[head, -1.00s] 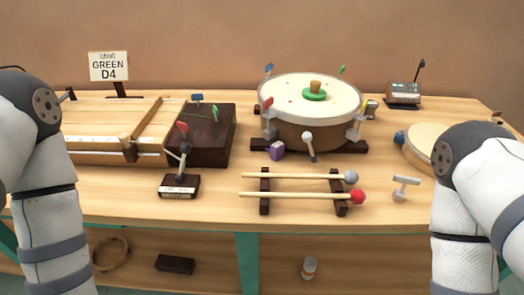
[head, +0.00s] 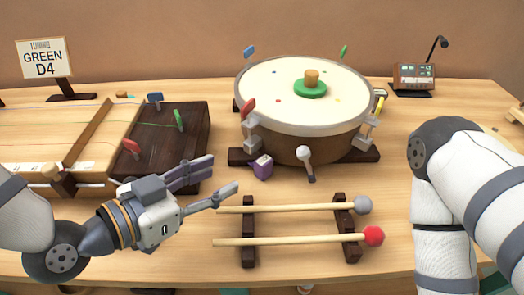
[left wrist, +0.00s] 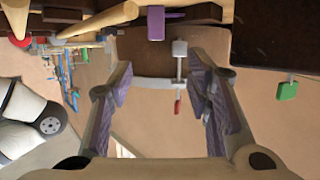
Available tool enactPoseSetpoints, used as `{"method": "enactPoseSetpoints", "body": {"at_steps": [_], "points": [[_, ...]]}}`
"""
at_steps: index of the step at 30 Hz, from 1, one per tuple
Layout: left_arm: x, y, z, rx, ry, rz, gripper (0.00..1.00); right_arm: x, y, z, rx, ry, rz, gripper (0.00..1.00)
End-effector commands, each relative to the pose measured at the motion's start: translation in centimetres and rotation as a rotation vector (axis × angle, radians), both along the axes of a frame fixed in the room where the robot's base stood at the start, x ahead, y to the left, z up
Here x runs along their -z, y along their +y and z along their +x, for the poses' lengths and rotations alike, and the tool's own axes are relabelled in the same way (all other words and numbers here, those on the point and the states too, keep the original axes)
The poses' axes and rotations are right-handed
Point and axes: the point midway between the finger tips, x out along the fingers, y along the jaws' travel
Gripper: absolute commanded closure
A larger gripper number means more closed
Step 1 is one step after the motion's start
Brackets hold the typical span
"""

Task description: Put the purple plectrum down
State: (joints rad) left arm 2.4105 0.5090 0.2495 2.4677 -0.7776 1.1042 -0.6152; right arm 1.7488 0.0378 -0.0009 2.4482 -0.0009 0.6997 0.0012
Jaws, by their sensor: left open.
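My left gripper (head: 212,180) is open in front of the dark wooden box, above the near table edge, its fingers pointing right. In the left wrist view the open left gripper (left wrist: 160,100) shows purple-grey pads with nothing between them. I cannot pick out a purple plectrum for sure. A small purple block (head: 262,167) with a pale face stands beside the drum's foot, apart from the fingers. A purple piece, likely that block, shows at the top of the left wrist view (left wrist: 162,14). My right gripper is out of view.
The drum (head: 300,140) carries blue, green and red tabs. Two mallets (head: 290,209) lie on dark rests to the right of the gripper. The dark box (head: 195,140) has blue, green and red tabs. A sign reads GREEN D4 (head: 43,58). A small device (head: 413,75) stands at back right.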

Motion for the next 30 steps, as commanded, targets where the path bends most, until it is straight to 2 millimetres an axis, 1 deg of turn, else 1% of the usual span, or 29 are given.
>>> {"method": "enactPoseSetpoints", "body": {"at_steps": [1,3,6,11,15,19,25,26,27,29,30], "points": [[0.8,-0.8,0.7,0.004,0.006,0.001,0.55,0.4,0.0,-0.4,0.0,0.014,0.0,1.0],[1.4,-2.0,1.8,0.004,0.006,0.001,0.55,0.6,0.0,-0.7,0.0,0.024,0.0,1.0],[1.9,-3.2,3.1,0.002,0.006,0.001,0.55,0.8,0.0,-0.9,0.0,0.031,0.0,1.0],[2.5,-4.6,4.5,0.001,0.005,-0.001,0.55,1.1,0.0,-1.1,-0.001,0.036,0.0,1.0],[3.5,-6.5,6.4,0.001,0.005,-0.001,0.55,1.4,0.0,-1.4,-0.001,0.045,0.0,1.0],[3.7,-7.4,7.3,0.0,0.005,-0.001,0.55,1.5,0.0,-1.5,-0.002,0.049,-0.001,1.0],[3.6,-7.5,7.4,-0.001,0.003,-0.001,0.55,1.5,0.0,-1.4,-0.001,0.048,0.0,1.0],[3.6,-7.5,7.4,-0.001,0.003,-0.001,0.62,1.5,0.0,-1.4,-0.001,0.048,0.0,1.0],[3.6,-7.5,7.4,-0.001,0.003,-0.001,0.71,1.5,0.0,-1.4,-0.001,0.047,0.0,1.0],[3.6,-7.5,7.4,-0.001,0.003,-0.001,0.84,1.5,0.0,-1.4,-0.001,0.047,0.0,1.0],[3.6,-7.5,7.4,-0.001,0.003,-0.001,0.93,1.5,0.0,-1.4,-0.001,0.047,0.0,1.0]]}}
